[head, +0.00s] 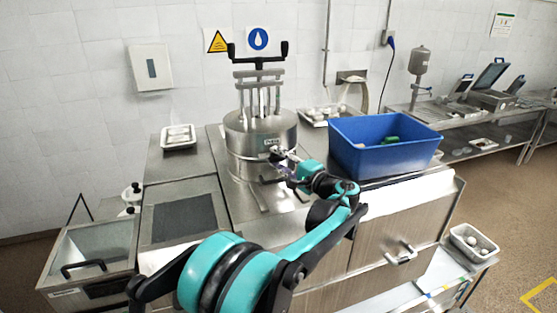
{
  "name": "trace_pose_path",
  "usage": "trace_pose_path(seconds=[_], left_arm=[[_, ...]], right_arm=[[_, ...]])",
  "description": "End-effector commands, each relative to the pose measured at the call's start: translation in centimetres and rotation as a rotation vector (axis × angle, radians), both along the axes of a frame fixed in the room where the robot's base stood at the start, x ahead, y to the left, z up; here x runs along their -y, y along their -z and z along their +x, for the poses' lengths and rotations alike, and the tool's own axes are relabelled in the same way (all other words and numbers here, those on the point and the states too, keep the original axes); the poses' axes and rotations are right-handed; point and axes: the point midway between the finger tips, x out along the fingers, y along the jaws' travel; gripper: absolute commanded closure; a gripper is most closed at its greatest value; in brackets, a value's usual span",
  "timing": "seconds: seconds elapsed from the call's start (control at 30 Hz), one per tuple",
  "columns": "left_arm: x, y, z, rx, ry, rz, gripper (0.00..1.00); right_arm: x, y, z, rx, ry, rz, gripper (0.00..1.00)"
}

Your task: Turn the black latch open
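A steel cylindrical machine (252,135) stands on the steel counter, with a black T-shaped handle (259,60) on top. My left gripper (277,168) is in front of the cylinder's lower right side, close to it. The fingers are small and dark against the steel, and I cannot tell whether they are apart or touching the machine. A black latch is not clearly distinguishable there; the gripper may hide it. My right gripper is not in view.
A blue bin (350,155) stands right of the gripper, with green items inside. A small white tray (179,142) lies at the back left. The wall closes off the back.

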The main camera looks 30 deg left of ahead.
Motion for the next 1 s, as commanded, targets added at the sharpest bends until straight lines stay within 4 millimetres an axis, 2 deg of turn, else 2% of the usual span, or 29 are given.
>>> trace_pose_path(seconds=[0.17,0.27,0.7,0.83,1.0], left_arm=[[0.1,0.0,0.0,0.0,0.0,0.0,0.67],[0.9,0.0,-0.3,0.0,0.001,0.0,0.67],[9.4,0.1,-2.9,0.0,0.003,0.0,0.67],[10.8,0.1,-3.4,0.0,0.002,0.0,0.67],[11.5,0.1,-3.7,0.0,0.0,0.0,0.67]], right_arm=[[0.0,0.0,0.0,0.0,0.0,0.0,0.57],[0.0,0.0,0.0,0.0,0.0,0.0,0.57],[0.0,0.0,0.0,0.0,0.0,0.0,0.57],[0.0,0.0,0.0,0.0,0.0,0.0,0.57],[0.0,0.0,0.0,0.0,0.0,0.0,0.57]])
